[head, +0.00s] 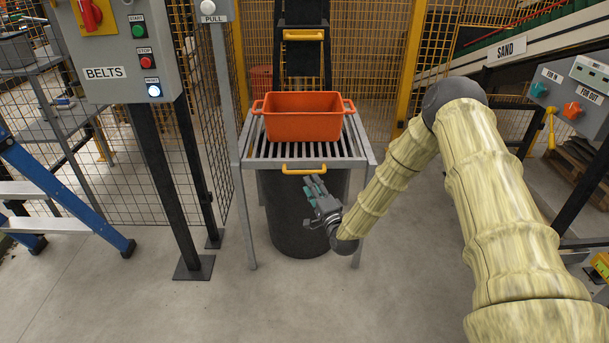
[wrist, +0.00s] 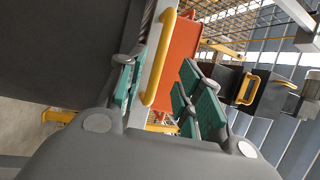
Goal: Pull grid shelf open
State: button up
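The grid shelf (head: 352,148) is a grey slatted rack on legs, with a yellow handle (head: 304,171) on its front edge. My gripper (head: 316,186) is just below and in front of the handle, at its right part. In the wrist view the yellow handle (wrist: 159,62) lies between the teal finger pads (wrist: 165,95), with gaps on both sides. The gripper is open and holds nothing. Whether any finger touches the handle or shelf cannot be told.
An orange crate (head: 304,122) stands on the shelf. A dark drum (head: 300,232) stands beneath it. Mesh fencing is behind. A belts control box (head: 118,50) and blue ladder (head: 62,190) are at left. The floor in front is clear.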

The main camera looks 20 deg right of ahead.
aim_at(304, 172)
jog(key=shift+b+x, duration=0.45)
jog(key=shift+x, duration=3.1)
jog(key=shift+c, duration=0.3)
grip_shut()
